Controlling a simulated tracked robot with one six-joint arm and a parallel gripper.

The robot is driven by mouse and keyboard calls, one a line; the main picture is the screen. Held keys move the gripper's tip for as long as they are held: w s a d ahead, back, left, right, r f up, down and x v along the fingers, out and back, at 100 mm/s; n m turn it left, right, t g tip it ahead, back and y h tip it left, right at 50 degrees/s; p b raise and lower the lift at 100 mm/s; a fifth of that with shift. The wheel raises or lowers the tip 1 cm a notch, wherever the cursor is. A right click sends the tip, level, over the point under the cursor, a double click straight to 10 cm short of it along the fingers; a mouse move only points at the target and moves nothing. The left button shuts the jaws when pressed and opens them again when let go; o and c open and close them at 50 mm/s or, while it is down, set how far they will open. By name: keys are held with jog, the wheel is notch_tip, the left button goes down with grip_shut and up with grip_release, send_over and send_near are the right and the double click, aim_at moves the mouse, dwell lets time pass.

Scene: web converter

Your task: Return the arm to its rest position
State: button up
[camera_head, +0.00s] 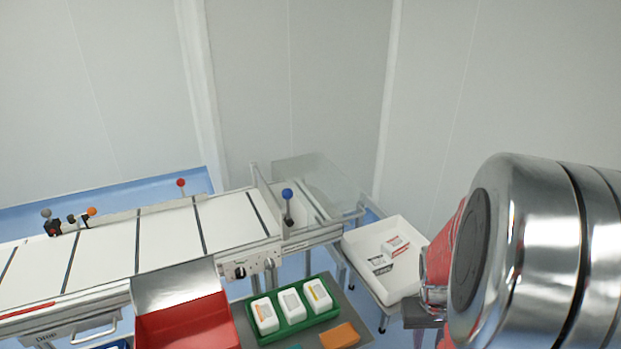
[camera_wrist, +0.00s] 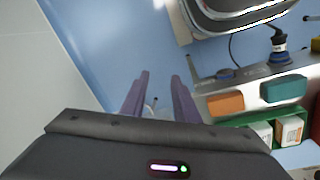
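My gripper (camera_wrist: 160,92) shows in the wrist view as two purple fingers standing apart. Nothing is between them except the blue floor behind, so it is open and empty. My arm's shiny metal links (camera_head: 530,250) fill the right side of the head view. They hide most of what is behind them, and the fingers cannot be made out clearly there. In the wrist view the fingers are to the left of an orange block (camera_wrist: 226,103) and a teal block (camera_wrist: 284,89), apart from both.
A green tray (camera_head: 293,331) holds white cartons (camera_head: 290,305) beside the orange block. A red open bin (camera_head: 185,325) stands left of it. A white tray (camera_head: 365,252) with flat packs is near my arm. The long conveyor (camera_head: 165,238) runs left, with walls behind.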

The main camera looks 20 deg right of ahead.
jog(key=w+a+r+n+t, duration=0.2)
jog(key=a+r+n+t, duration=0.1)
jog(key=a+r, duration=0.7)
jog(key=w+a+r+n+t+y, duration=0.1)
jog(key=w+a+r+n+t, duration=0.1)
jog(key=a+r, duration=0.8)
jog(key=w+a+t, duration=0.1)
jog(key=a, duration=0.5)
jog(key=shift+a+r+n, duration=0.25)
jog(key=shift+r+n, duration=0.1)
jog(key=shift+n, duration=0.05)
jog(key=shift+d, duration=0.15)
